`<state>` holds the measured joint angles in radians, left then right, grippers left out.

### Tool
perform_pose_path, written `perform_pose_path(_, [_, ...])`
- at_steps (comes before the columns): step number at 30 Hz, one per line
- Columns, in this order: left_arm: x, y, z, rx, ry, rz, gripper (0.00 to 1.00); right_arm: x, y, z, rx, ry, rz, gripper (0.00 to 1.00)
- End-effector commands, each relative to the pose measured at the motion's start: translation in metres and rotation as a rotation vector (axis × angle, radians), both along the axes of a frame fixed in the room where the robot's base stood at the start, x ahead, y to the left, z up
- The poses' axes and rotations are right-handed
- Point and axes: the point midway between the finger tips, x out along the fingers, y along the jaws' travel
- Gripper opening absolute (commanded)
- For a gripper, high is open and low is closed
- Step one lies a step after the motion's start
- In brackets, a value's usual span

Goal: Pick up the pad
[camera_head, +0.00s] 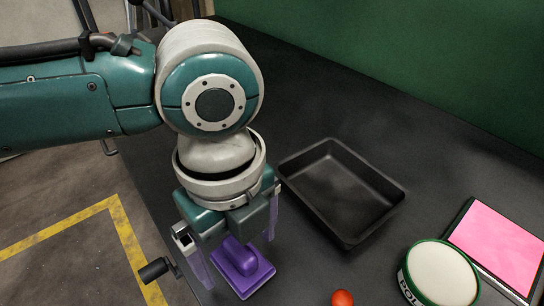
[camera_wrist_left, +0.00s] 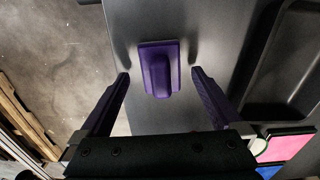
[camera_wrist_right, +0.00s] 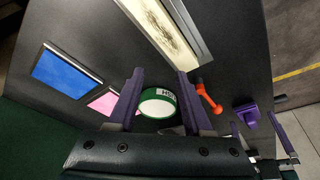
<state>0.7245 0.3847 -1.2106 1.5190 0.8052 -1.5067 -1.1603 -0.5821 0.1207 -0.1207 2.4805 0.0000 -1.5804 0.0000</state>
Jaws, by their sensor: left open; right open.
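The purple pad (camera_head: 250,275) is a flat rectangular block with a raised grip on top. It lies on the dark table near its left edge. In the left wrist view the pad (camera_wrist_left: 160,70) sits centred between the fingers. My left gripper (camera_head: 236,243) is open above the pad, one purple finger to each side, with gaps visible between fingers and pad in the left wrist view. My right gripper (camera_wrist_right: 160,72) is open and empty, seen only in its own wrist view. The pad (camera_wrist_right: 246,113) shows there at the right, near the left gripper's fingers.
A black open tray (camera_head: 304,160) stands right of the left gripper and looks empty. A green-rimmed round tin (camera_head: 440,275), a pink panel (camera_head: 503,240) and a red rounded end (camera_head: 342,298) lie at the front right. The right wrist view also shows a blue panel (camera_wrist_right: 65,70).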

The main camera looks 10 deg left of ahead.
Motion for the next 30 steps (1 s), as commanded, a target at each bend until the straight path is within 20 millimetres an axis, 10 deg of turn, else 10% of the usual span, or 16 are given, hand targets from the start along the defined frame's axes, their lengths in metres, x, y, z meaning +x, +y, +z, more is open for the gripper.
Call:
perform_pose_path(9, [-0.0001,0.0001,-0.0086,0.000,-0.001,-0.001,1.00,0.0002,0.0003,-0.0021,0.002,-0.001,-0.002,0.50])
perform_pose_path(30, [0.0001,0.0000,-0.0082,0.000,-0.001,0.000,0.21,0.0007,0.0001,-0.0021,0.001,-0.002,-0.002,0.50])
